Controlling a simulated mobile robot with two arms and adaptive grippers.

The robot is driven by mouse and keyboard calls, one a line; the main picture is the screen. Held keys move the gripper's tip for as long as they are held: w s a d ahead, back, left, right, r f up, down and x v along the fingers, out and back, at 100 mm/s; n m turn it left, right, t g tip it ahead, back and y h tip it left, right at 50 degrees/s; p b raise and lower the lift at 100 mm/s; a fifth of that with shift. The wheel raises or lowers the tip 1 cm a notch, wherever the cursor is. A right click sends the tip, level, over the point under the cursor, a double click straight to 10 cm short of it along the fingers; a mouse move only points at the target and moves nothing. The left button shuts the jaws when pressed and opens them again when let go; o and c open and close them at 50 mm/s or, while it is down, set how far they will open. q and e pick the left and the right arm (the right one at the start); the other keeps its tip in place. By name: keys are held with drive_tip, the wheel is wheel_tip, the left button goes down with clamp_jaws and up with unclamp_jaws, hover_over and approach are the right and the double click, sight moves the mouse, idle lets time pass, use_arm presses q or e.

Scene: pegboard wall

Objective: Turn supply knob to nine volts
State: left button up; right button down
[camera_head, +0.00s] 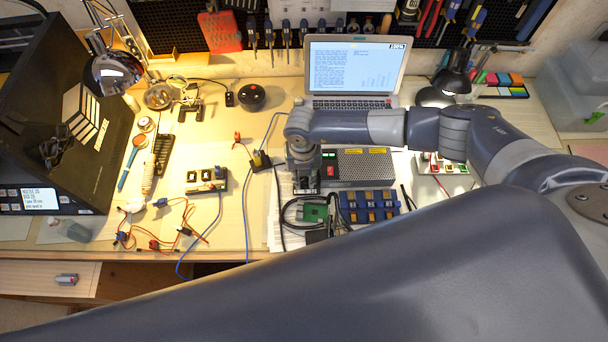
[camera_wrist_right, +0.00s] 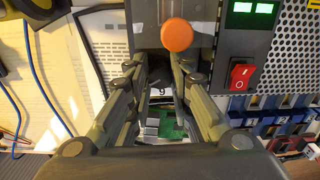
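The power supply (camera_head: 362,168) is a grey box with a perforated top, below the laptop in the head view. Its green display (camera_wrist_right: 252,8) and red rocker switch (camera_wrist_right: 242,76) show in the right wrist view. My right gripper (camera_head: 305,184) points down at the supply's left end. In the wrist view its two fingers (camera_wrist_right: 162,68) are apart, with a dark gap and a small label reading 9 (camera_wrist_right: 162,92) between them. A round orange disc (camera_wrist_right: 177,36) sits just above the fingertips. The knob cannot be made out clearly, nor whether the fingers touch it. My left gripper is not in view.
A green circuit board (camera_head: 315,212) and black cables lie in front of the supply, beside a blue bin rack (camera_head: 368,207). The laptop (camera_head: 355,70) stands behind. Loose wires and a small module (camera_head: 206,180) lie to the left. My arm covers the lower right.

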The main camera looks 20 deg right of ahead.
drive_tip(key=n+b, duration=0.2)
drive_tip(key=n, duration=0.1)
drive_tip(key=shift+f+b, duration=0.2)
drive_tip(key=shift+b, duration=0.15)
drive_tip(key=n+b, duration=0.3)
drive_tip(key=shift+n, duration=0.4)
drive_tip(key=n+b, duration=0.3)
drive_tip(key=shift+n, duration=0.3)
drive_tip(key=shift+r+n+b, duration=0.2)
drive_tip(key=shift+n+b, duration=0.5)
drive_tip(key=shift+b, duration=0.15)
drive_tip(key=c, duration=1.7)
unclamp_jaws()
